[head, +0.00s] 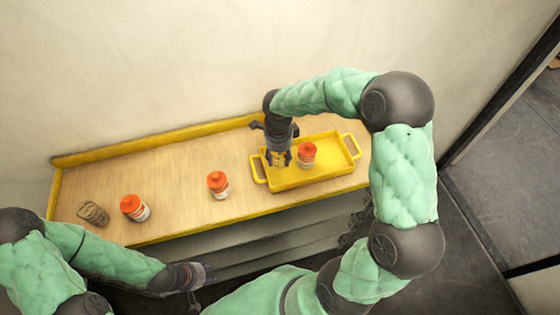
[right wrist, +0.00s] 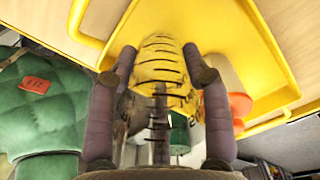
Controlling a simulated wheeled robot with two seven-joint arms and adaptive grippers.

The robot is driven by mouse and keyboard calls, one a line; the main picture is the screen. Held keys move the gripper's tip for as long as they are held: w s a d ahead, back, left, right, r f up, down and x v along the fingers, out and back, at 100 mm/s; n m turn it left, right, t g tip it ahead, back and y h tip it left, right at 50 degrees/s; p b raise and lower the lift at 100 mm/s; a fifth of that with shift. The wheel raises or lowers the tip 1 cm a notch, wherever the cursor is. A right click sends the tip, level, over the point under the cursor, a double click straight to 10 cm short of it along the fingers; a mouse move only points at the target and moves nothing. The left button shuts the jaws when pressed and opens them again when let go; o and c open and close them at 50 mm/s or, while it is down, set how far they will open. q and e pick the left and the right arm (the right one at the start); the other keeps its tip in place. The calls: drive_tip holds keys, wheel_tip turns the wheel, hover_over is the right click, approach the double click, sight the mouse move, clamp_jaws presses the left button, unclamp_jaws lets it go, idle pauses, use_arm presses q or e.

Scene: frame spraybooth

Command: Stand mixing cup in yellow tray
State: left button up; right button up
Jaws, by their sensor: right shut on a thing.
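The clear mixing cup with dark markings (right wrist: 160,72) is between the two fingers of my right gripper (right wrist: 158,62) in the right wrist view. In the head view my right gripper (head: 279,157) points down over the left part of the yellow tray (head: 312,178), shut on the cup, which is mostly hidden there. I cannot tell whether the cup touches the tray floor. An orange-capped bottle (head: 307,154) stands in the tray, right of the gripper. My left gripper (head: 208,287) is empty and open, low in front of the bench.
The wooden bench (head: 170,185) has a yellow rim. Two more orange-capped bottles, one mid-bench (head: 218,185) and one further left (head: 134,207), stand on it. A clear ribbed vessel (head: 93,213) is at the far left. Bare wood lies between them. A wall rises behind.

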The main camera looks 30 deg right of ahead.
sight(280, 162)
drive_tip(key=shift+w+d+f, duration=0.15)
drive_tip(key=shift+d+f, duration=0.1)
drive_tip(key=shift+f, duration=0.15)
drive_tip(key=shift+w+d+f, duration=0.1)
drive_tip(key=shift+f, duration=1.55)
drive_tip(key=shift+f, duration=0.1)
drive_tip(key=shift+f, duration=0.1)
drive_tip(key=o, duration=0.8)
wheel_tip(280, 162, up, 12)
drive_tip(key=shift+w+r, duration=0.15)
drive_tip(key=shift+r, duration=0.05)
